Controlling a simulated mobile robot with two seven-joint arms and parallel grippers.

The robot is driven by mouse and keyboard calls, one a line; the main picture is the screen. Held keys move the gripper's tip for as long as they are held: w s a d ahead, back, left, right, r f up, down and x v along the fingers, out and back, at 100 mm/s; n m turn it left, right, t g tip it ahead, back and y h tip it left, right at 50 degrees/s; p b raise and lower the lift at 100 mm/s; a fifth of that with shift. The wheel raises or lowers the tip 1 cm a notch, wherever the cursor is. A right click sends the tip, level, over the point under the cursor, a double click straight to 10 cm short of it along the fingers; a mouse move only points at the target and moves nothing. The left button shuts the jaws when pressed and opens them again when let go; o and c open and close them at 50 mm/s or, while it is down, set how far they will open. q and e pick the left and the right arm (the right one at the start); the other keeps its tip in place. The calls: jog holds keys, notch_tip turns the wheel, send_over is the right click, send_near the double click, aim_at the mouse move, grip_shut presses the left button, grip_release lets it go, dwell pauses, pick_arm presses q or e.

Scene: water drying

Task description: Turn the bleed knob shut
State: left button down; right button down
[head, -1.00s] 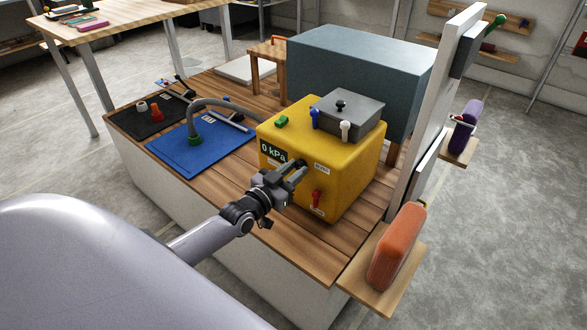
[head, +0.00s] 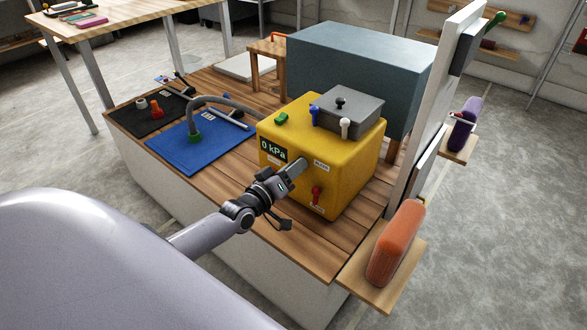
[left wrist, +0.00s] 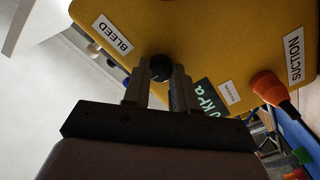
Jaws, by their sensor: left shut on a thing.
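The yellow pump box (head: 350,178) stands on the wooden bench top, with a display (head: 273,150) reading 0 kPa. My left gripper (head: 298,166) is at the box's front face, below and right of the display, and hides the bleed knob in the head view. In the left wrist view the black bleed knob (left wrist: 160,67) sits between the fingertips of my left gripper (left wrist: 158,75), near the BLEED label (left wrist: 112,33). The gripper is shut on it. The knob's turn angle cannot be told. My right gripper is not in view.
A blue mat (head: 185,155) with a grey hose lies left. An orange block (head: 396,245) stands on a side shelf.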

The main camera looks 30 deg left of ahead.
pick_arm(q)
jog(key=shift+n, duration=0.5)
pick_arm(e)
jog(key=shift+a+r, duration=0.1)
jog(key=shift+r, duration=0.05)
pick_arm(q)
jog(key=shift+f, duration=0.1)
jog(key=c, duration=0.9)
grip_release()
jog(key=shift+s, duration=0.15)
jog(key=s+p, duration=0.1)
jog(key=s, duration=0.6)
jog(key=shift+a+p, duration=0.3)
jog(key=shift+p, duration=0.1)
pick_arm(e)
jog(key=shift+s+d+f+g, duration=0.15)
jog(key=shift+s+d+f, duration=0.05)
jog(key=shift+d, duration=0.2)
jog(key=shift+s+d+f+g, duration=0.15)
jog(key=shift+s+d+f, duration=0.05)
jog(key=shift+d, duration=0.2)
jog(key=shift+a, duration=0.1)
